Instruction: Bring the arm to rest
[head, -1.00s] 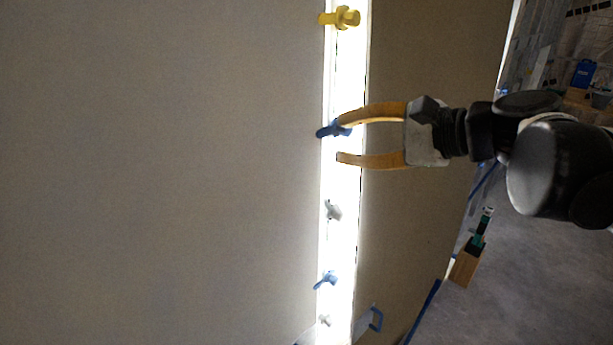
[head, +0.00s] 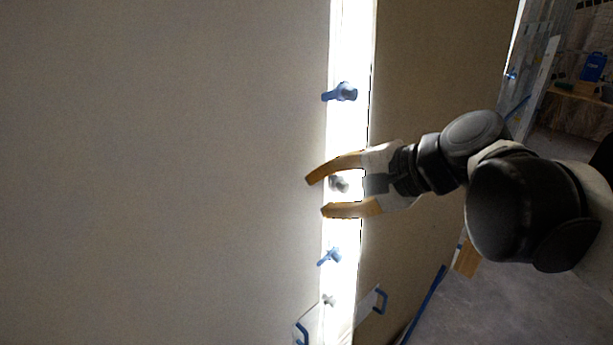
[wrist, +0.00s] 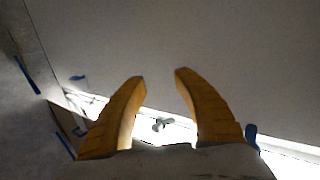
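My gripper (head: 315,195) is open, with its two orange fingers apart. In the head view it is in front of the bright strip between the panels. A grey knob (head: 340,184) on the strip shows between the fingers. In the wrist view the fingers (wrist: 160,76) are spread with nothing held, and the grey knob (wrist: 161,125) appears beyond the gap between them. I cannot tell whether a finger touches it.
A large pale panel (head: 160,170) fills the left and a darker panel (head: 415,90) stands right. Blue knobs (head: 341,92) (head: 330,256) sit above and below my gripper on the strip. Blue handles (head: 378,299) are low down. Open floor (head: 500,300) lies to the right.

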